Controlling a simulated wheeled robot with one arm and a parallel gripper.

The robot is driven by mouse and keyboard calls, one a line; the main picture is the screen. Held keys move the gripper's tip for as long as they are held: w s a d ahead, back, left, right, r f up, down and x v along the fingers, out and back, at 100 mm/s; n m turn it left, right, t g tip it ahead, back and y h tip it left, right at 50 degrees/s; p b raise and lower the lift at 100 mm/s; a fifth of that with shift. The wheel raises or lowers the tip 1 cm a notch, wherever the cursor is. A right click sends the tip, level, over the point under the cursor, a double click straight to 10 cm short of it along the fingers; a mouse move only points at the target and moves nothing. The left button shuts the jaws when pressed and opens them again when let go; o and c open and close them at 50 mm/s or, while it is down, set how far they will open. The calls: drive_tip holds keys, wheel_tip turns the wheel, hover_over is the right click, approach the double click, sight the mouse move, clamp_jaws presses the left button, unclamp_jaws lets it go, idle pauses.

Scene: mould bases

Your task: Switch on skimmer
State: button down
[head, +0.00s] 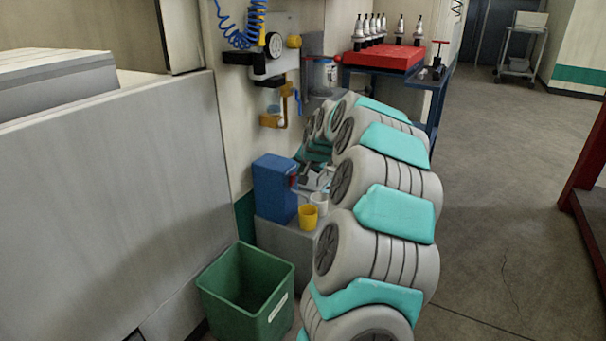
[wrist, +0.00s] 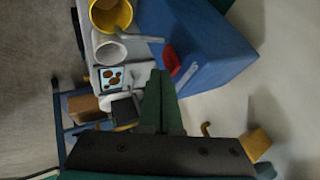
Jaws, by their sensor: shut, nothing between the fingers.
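A blue box-shaped unit (head: 274,188), which looks like the skimmer, stands on a grey block by the wall. In the wrist view the blue unit (wrist: 205,45) fills the upper right, with a red switch-like part (wrist: 172,60) on its face and a grey bar sticking out beside it. I cannot tell the switch's position. My gripper (wrist: 158,73) has its green fingers together, with nothing between them. The fingertips point toward the blue unit, close below the red part in the picture; I see no clear contact. In the head view my arm hides most of the gripper.
A yellow cup (head: 308,216) and a white cup (head: 318,200) stand beside the blue unit. A green bin (head: 247,292) is on the floor in front. A wall-mounted regulator (head: 274,62) with a blue coiled hose hangs above. A red-topped cart (head: 385,58) stands behind.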

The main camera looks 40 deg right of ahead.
drive_tip(key=shift+r, duration=0.1)
drive_tip(key=shift+w+r+g+p, duration=0.3)
drive_tip(key=shift+w+p, duration=0.1)
drive_tip(key=shift+p, duration=0.25)
drive_tip(key=shift+a+f, duration=0.15)
drive_tip(key=shift+f, duration=0.05)
drive_tip(key=shift+r, duration=0.2)
drive_tip(key=shift+r, duration=0.6)
drive_tip(key=shift+s, duration=0.1)
